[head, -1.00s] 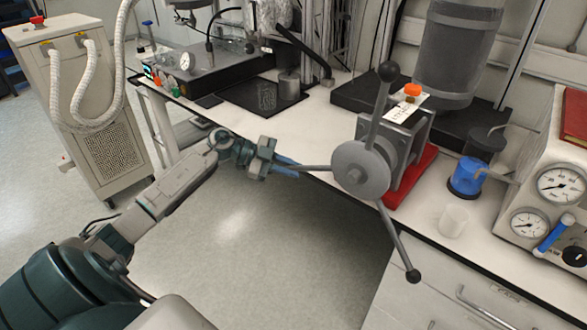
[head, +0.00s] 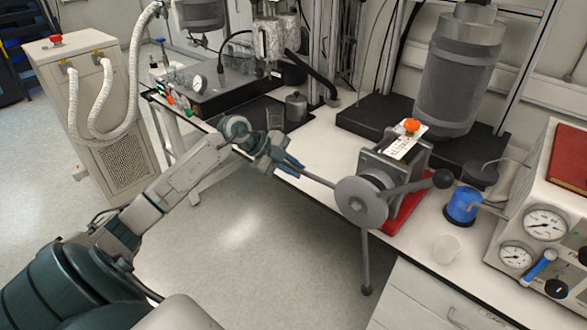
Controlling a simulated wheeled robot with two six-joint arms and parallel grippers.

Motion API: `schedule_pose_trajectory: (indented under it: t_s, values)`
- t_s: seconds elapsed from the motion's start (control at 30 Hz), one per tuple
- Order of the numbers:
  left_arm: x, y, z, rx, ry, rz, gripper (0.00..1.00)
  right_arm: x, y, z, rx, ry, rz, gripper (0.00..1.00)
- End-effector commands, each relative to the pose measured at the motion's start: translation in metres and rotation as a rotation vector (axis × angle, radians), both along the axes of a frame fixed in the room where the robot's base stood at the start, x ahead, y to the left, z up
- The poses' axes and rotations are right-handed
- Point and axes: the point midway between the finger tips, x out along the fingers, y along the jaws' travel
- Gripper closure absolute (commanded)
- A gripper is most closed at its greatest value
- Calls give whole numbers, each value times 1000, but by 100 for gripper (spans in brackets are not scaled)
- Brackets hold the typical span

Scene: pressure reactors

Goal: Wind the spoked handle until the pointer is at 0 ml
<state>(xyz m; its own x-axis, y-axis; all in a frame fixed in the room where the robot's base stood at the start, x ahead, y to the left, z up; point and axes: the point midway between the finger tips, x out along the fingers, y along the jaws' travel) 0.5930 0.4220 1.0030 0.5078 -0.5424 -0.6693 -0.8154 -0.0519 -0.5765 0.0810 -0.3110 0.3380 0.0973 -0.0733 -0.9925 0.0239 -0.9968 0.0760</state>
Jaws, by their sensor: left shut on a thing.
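The spoked handle (head: 361,203) is a grey hub with three spokes, mounted on the front of a grey metal block (head: 398,158). One spoke ends in a dark ball at the right (head: 442,179), and one hangs down to a ball (head: 367,290). The third points up and left to my left gripper (head: 292,167), which is shut on its outer end and hides its ball. A white label (head: 407,145) with an orange cap lies on top of the block; its marks are too small to read, and I cannot make out the pointer. My right gripper is not in view.
The block stands on a red base (head: 411,200) at the bench edge. A blue cup (head: 463,204), a clear beaker (head: 446,248) and a gauge box (head: 545,222) stand to the right. A large grey cylinder (head: 458,80) is behind. Open floor lies below the handle.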

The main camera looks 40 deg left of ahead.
Motion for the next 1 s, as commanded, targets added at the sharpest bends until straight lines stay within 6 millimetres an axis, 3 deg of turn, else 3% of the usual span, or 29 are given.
schedule_pose_trajectory:
  t_s: [0.03,0.2,0.8,0.83,0.9,1.0]
  values:
    - [1,-1,12,23,-9,0,100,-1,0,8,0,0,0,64]
    - [1,-4,21,83,-13,0,100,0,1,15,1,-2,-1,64]
    - [1,-5,25,121,-15,0,100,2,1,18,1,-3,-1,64]
    - [1,-5,25,121,-15,0,82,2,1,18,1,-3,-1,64]
    - [0,-5,24,120,-13,0,68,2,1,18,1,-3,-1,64]
    - [0,-5,24,120,-13,0,64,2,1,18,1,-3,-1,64]
